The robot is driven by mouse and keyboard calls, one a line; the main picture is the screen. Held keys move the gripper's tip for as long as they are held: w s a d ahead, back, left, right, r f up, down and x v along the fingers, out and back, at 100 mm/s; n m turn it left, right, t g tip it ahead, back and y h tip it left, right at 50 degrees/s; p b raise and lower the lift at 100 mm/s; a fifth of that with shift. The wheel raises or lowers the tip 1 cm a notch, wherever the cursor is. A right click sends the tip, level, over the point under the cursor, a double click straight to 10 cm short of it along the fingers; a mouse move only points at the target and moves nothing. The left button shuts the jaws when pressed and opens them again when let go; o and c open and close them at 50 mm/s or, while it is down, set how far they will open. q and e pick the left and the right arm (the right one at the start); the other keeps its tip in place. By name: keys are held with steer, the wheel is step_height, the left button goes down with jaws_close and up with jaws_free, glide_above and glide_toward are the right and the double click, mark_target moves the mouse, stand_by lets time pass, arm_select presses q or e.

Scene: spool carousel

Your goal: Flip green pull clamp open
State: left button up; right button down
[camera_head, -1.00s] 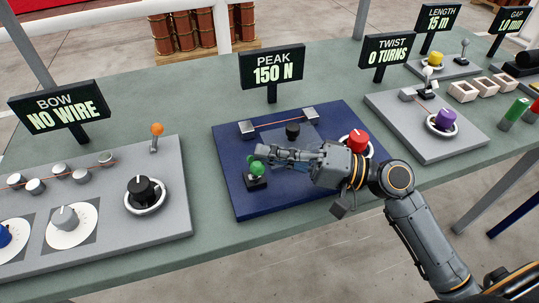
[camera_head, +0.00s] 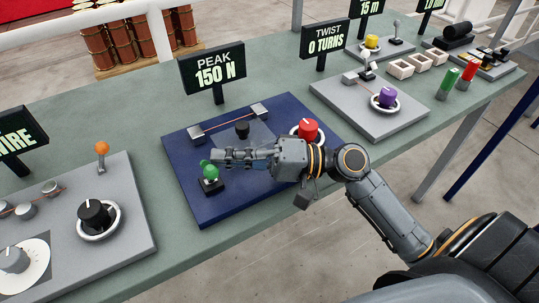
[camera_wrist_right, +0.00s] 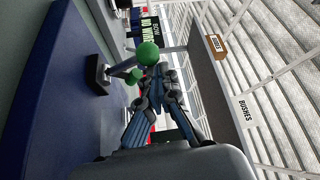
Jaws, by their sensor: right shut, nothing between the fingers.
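The green pull clamp (camera_head: 211,172) stands on a small black base near the front left of the blue PEAK panel (camera_head: 215,207). In the right wrist view its green ball (camera_wrist_right: 148,54) stands out from the black base, with a smaller green part (camera_wrist_right: 136,76) beside it. My right gripper (camera_head: 218,158) is shut and empty, its fingertips right beside the green parts. In the wrist view its fingertips (camera_wrist_right: 161,72) are close to the ball; I cannot tell whether they touch. My left gripper is not in view.
The panel also holds a red knob (camera_head: 307,130), a black knob (camera_head: 242,128) and a line between two grey posts. The PEAK sign (camera_head: 213,72) reads 150 N. A grey panel with a black knob (camera_head: 94,212) lies to the left, the TWIST panel (camera_head: 357,119) to the right.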

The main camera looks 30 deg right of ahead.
steer(key=v, duration=1.1)
steer(key=shift+s+d, duration=0.15)
steer(key=shift+d, duration=0.1)
